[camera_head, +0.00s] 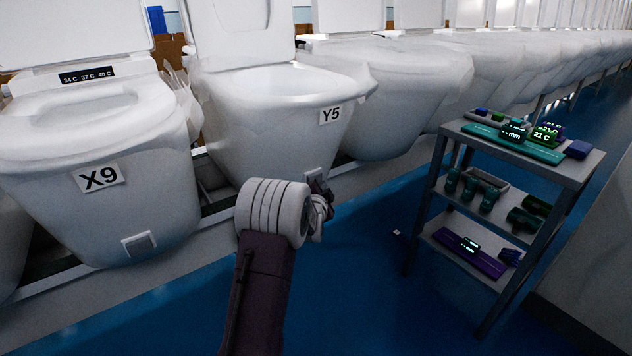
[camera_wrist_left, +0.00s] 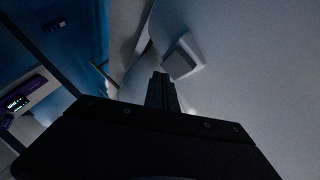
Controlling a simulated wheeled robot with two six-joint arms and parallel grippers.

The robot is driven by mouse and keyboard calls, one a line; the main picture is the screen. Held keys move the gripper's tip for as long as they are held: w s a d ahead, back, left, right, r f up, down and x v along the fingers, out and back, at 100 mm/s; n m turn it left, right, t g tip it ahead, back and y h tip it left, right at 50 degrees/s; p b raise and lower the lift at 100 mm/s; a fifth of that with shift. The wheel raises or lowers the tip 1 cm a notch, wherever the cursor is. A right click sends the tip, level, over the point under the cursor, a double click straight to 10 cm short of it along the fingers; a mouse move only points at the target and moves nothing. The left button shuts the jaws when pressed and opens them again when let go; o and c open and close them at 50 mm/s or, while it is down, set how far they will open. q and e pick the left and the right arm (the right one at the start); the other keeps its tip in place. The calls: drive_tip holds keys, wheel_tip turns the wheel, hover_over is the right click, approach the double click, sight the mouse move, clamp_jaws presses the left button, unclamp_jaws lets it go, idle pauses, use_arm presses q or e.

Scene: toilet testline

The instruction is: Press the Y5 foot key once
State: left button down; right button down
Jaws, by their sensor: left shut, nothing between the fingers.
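The toilet labelled Y5 (camera_head: 270,118) stands in the row, with its label high on its front. Its foot key (camera_head: 313,174) is a small square low on the front, partly hidden by my left gripper (camera_head: 320,190). In the left wrist view the foot key (camera_wrist_left: 181,57) is a pale raised square on the white toilet surface. My left gripper also shows there (camera_wrist_left: 163,80), shut and empty, with its tips just beside and below the key's lower left edge. I cannot tell whether they touch it. My right gripper is in neither view.
The toilet labelled X9 (camera_head: 95,165) stands at the left, with its own foot key (camera_head: 139,243). A grey shelf cart (camera_head: 575,175) with meters and bottles stands at the right. Blue floor (camera_head: 360,270) lies open between the row and cart. A small object (camera_head: 397,233) lies on it.

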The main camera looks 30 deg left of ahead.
use_arm(q)
drive_tip(key=shift+s+d, duration=0.3)
drive_tip(key=shift+d, duration=0.45)
drive_tip(key=shift+s+d, duration=0.3)
drive_tip(key=shift+d, duration=0.45)
drive_tip(key=shift+s+d, duration=0.3)
drive_tip(key=shift+d, duration=0.45)
